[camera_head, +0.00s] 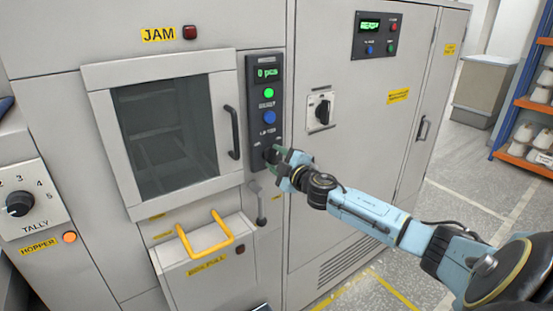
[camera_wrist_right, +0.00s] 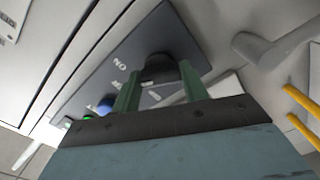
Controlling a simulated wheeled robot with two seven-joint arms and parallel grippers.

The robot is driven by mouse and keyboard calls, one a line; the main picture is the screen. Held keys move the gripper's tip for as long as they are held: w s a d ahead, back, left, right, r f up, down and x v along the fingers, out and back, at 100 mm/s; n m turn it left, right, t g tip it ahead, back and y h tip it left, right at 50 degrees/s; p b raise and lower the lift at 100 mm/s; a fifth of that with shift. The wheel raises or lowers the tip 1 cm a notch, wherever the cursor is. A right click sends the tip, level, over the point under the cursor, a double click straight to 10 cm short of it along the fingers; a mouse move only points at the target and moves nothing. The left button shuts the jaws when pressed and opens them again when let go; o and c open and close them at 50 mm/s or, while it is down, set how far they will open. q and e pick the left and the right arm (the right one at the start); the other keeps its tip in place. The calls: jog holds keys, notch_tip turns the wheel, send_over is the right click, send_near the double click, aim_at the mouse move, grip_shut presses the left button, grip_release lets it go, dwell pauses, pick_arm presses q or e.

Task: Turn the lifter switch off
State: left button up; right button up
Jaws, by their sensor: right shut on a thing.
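The lifter switch is a black rotary knob (camera_wrist_right: 158,68) at the bottom of a dark control panel (camera_head: 266,105) on the machine front. My right gripper (camera_head: 274,154) reaches the lower end of that panel from the right. In the right wrist view its two green fingers (camera_wrist_right: 158,88) stand on either side of the knob and are shut on it. In the head view the fingers hide much of the knob, and its pointer direction cannot be told. My left gripper is in neither view.
Above the knob are a blue button (camera_head: 269,117), a lit green button (camera_head: 268,93) and a green display (camera_head: 267,72). A grey lever (camera_head: 260,205) hangs just below. A windowed door (camera_head: 170,135) and yellow handle (camera_head: 205,235) are to the left; another rotary switch (camera_head: 321,109) is to the right.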

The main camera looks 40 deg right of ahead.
jog(key=n, duration=0.6)
jog(key=shift+p, duration=0.3)
jog(key=n, duration=0.7)
jog(key=shift+n, duration=0.3)
jog(key=o, duration=1)
jog(key=shift+s+a+b, duration=0.1)
jog(key=shift+s+a, duration=0.15)
jog(key=shift+s, duration=1.95)
jog(key=shift+s+a+b, duration=0.15)
jog(key=shift+s+a, duration=0.1)
jog(key=shift+s, duration=2)
jog(key=shift+s+a+b, duration=0.1)
jog(key=shift+s+a, duration=0.15)
jog(key=shift+s, duration=1.95)
